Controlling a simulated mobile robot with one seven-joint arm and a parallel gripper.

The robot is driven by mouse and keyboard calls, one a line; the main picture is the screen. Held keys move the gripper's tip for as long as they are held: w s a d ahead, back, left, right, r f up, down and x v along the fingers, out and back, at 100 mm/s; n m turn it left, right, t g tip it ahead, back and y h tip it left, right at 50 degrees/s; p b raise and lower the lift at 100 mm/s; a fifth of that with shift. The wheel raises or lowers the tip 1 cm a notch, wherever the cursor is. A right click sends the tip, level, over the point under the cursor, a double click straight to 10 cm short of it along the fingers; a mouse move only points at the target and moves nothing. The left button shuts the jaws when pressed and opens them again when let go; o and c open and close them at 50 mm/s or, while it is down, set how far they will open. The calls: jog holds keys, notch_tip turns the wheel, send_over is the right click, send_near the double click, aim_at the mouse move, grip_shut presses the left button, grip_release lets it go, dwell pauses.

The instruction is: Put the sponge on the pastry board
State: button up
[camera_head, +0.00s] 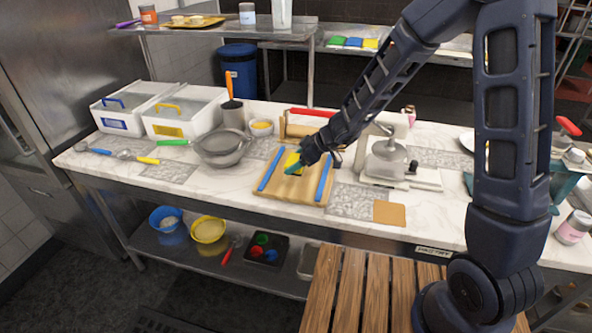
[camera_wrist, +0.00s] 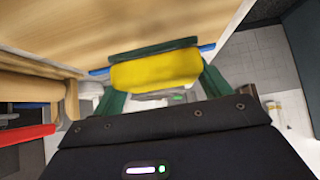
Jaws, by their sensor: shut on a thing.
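My gripper (camera_head: 293,168) is over the wooden pastry board (camera_head: 287,190), which has a blue strip along each side. It is shut on the yellow sponge (camera_head: 291,159). In the wrist view the sponge (camera_wrist: 156,70) sits between the green fingers of my gripper, with a dark green layer along its upper edge. The tan board (camera_wrist: 120,22) fills the top of that view, close to the sponge. I cannot tell whether the sponge touches the board. My fingers hide part of the sponge in the head view.
A rolling pin with red handle (camera_head: 313,112) lies behind the board. A white scale-like device (camera_head: 388,160) stands to the right. A tan card (camera_head: 389,213) lies near the counter's front edge.

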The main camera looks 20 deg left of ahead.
jog(key=shift+f, duration=1.9)
jog(key=shift+f, duration=0.1)
jog(key=o, duration=1)
jog(key=shift+c, duration=0.2)
jog(key=v, duration=1.2)
jog(key=shift+r, duration=0.2)
